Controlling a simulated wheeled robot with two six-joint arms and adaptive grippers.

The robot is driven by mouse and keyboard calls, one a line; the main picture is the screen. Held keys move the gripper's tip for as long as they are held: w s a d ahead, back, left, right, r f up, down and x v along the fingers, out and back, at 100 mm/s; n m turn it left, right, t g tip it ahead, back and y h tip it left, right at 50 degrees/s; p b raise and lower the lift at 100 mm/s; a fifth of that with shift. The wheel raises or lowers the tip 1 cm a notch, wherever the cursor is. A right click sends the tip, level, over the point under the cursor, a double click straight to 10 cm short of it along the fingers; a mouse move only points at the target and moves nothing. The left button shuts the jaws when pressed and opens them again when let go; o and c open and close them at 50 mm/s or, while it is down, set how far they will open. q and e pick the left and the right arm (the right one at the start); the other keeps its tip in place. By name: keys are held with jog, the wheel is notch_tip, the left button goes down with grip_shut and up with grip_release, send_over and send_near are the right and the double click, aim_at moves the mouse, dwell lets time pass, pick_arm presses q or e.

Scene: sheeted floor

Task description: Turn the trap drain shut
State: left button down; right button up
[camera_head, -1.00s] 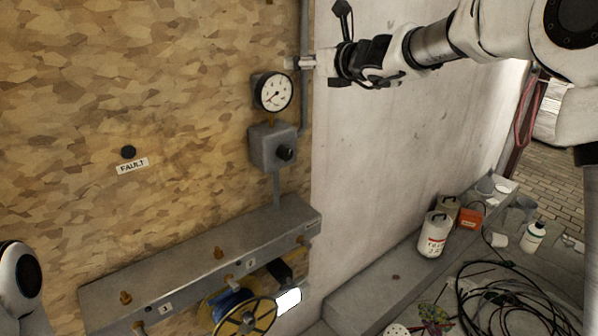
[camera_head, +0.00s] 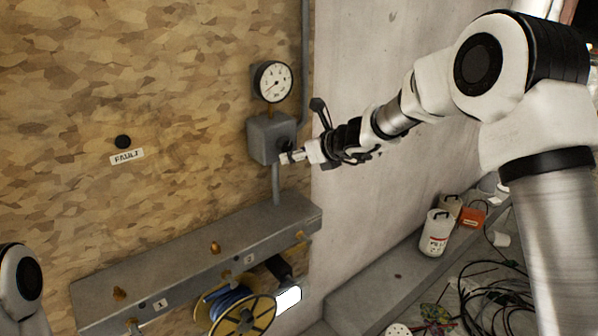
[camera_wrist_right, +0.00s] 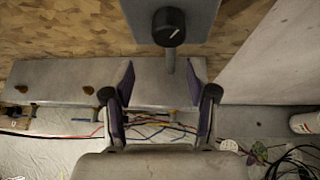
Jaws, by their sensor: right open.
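A grey box (camera_head: 262,138) is mounted on the panel below a round white gauge (camera_head: 273,81). Its black round knob shows in the right wrist view (camera_wrist_right: 168,26), with a pale slanted mark on its face. No label names it the trap drain. My right gripper (camera_head: 291,157) is just in front of the box in the head view, partly covering the knob. In the right wrist view my right gripper (camera_wrist_right: 163,88) has two dark fingers spread with nothing between them; the knob lies beyond and above the tips. My left gripper is out of view.
A grey ledge (camera_head: 190,262) with brass fittings and number tags runs below the box. A yellow reel (camera_head: 243,318) with blue line is under it. A FAULT label (camera_head: 127,156) is at left. White containers (camera_head: 436,232) and black cables (camera_head: 490,300) lie at right.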

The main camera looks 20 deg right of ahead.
jog(key=f, duration=0.1)
jog(key=s+f, duration=0.1)
jog(key=f, duration=0.1)
jog(key=shift+a+f+g, duration=0.1)
jog(key=shift+f+g, duration=0.1)
jog(key=shift+g, duration=0.1)
